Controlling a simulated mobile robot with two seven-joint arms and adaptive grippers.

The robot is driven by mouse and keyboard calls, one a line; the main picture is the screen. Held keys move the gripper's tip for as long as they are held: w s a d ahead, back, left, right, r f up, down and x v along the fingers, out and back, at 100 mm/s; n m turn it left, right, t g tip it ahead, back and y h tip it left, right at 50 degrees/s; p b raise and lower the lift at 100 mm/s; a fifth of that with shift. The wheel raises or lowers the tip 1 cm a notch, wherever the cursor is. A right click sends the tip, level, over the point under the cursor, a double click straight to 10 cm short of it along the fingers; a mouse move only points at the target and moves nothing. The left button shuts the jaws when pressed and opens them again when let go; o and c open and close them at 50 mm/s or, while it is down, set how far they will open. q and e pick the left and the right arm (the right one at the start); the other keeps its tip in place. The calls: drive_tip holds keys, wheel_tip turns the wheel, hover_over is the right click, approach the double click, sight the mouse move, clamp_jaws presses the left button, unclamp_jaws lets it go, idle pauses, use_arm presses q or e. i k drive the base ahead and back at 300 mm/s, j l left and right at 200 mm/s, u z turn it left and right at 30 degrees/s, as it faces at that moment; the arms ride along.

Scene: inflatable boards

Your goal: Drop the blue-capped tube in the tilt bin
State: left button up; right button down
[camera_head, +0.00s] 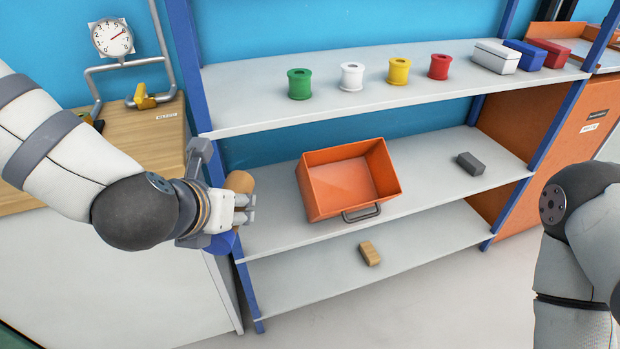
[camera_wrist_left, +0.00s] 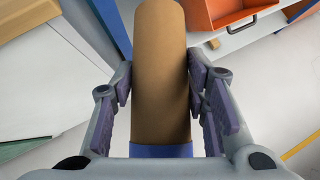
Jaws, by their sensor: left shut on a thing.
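The blue-capped tube is a brown cardboard cylinder (camera_head: 240,181) with a blue cap (camera_head: 224,244) at its lower end. My left gripper (camera_head: 244,208) is shut on it, left of the bin and in front of the shelf's left post. In the left wrist view the tube (camera_wrist_left: 160,60) stands between the two fingers, with the blue cap (camera_wrist_left: 160,151) nearest the camera. The tilt bin (camera_head: 350,180) is orange, empty and tipped open toward me on the middle shelf, with a grey handle at its front. My right gripper is out of view; only its arm shows.
The top shelf (camera_head: 330,108) holds green, white, yellow and red spools and several boxes. A dark grey block (camera_head: 470,163) lies right of the bin. A wooden block (camera_head: 370,253) lies on the bottom shelf. Blue posts (camera_head: 187,65) frame the rack.

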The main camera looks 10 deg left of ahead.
sight(335, 189)
drive_tip(key=i+l+u, duration=0.15)
drive_tip(key=l+u, duration=0.55)
drive_tip(key=i+l+u, duration=0.1)
drive_tip(key=l+u, duration=0.25)
drive_tip(key=l, duration=0.15)
drive_tip(key=i+l+u, duration=0.2)
drive_tip(key=l, duration=0.5)
drive_tip(key=l+u, duration=0.2)
drive_tip(key=l, duration=0.5)
